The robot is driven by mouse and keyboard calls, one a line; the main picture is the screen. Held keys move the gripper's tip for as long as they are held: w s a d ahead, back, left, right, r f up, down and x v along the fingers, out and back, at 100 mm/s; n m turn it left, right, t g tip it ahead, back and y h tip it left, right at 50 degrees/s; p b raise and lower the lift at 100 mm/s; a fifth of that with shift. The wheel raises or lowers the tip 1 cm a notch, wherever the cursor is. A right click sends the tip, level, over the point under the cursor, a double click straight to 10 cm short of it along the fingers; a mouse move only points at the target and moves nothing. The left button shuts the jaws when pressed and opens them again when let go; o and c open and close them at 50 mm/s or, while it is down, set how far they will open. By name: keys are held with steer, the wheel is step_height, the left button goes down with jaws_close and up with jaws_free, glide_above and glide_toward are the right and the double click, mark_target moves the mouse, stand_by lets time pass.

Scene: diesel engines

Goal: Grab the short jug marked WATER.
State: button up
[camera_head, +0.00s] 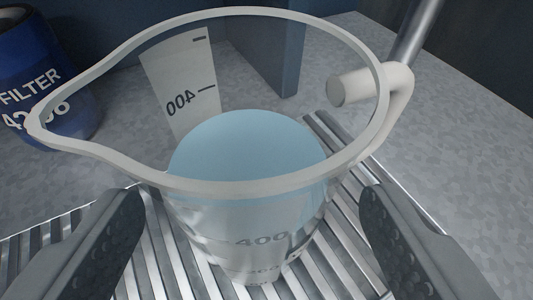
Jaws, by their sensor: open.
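A clear jug (240,215) with blue liquid inside stands upright on a slatted metal grate. It has a white rim, a spout toward the left, a handle at the right and "400" markings. I see no WATER label on the side that shows. My gripper (250,225) is open, with one dark finger at the lower left of the jug and the other at the lower right. The jug's body lies between the fingers with a visible gap on each side. The lower part of the jug is partly blurred through its clear wall.
A blue can (45,75) marked FILTER stands at the upper left, behind the spout. The metal grate (350,165) lies under the jug on a speckled grey surface (460,150). A metal rod (415,30) rises near the handle. A blue block (265,45) stands behind the jug.

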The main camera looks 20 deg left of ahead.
mark_target(247, 126)
steer(key=shift+x, duration=2.65)
steer(key=shift+a, duration=0.1)
steer(key=shift+r, duration=0.1)
steer(key=shift+c, duration=0.2)
steer(key=c, duration=1)
steer(key=shift+a+r, duration=0.1)
steer(key=shift+r, duration=0.15)
